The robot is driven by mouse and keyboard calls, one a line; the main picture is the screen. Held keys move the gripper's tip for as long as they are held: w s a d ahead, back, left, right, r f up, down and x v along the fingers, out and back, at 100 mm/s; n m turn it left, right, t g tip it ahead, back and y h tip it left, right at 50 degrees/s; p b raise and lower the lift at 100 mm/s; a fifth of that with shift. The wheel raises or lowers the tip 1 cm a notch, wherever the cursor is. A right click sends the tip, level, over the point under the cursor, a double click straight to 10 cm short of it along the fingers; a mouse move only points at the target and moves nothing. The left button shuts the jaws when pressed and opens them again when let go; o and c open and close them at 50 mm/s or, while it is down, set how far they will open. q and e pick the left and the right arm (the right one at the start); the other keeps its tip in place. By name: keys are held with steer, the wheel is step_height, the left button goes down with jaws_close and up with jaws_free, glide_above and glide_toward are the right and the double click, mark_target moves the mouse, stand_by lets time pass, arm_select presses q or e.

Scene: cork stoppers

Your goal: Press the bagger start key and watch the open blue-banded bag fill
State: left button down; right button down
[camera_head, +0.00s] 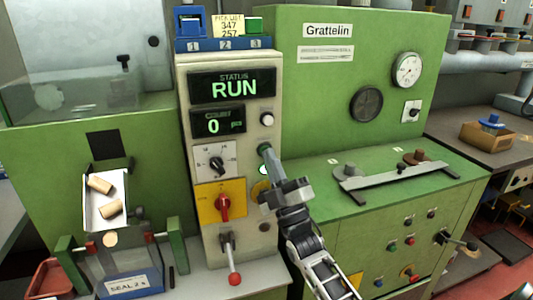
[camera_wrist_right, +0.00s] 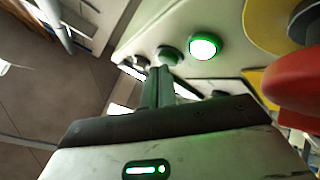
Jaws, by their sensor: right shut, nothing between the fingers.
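My right gripper (camera_head: 264,150) is shut and empty, its fingertips at the panel of the bagger column (camera_head: 262,215). In the right wrist view the fingertips (camera_wrist_right: 160,69) are at a dark green key (camera_wrist_right: 168,54); I cannot tell whether they touch it. A lit green button (camera_wrist_right: 205,46) is beside it. The status display (camera_head: 233,87) reads RUN and the count display (camera_head: 218,125) reads 0 pcs. The clear bag with a blue band (camera_head: 132,284) marked SEAL 2x hangs between green clamps (camera_head: 176,243). A cork (camera_head: 110,240) shows at its mouth. My left gripper is out of view.
Corks (camera_head: 100,184) lie in the white chute (camera_head: 93,216) above the bag. A red-knobbed lever (camera_head: 233,277) and a red rotary switch (camera_head: 223,206) are on the column. The green Grattelin machine (camera_head: 320,90) stands right. A red bin (camera_head: 47,281) is lower left.

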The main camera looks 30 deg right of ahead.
steer(key=shift+s, duration=0.1)
stand_by(0.3)
steer(key=shift+s+a+p, duration=0.15)
steer(key=shift+s+p, duration=0.3)
steer(key=shift+s, duration=0.25)
steer(key=s+p, duration=0.1)
steer(key=s, duration=0.1)
steer(key=s+a+p, duration=0.1)
steer(key=s, duration=0.2)
steer(key=shift+a, duration=0.1)
steer(key=shift+w, duration=0.1)
stand_by(0.6)
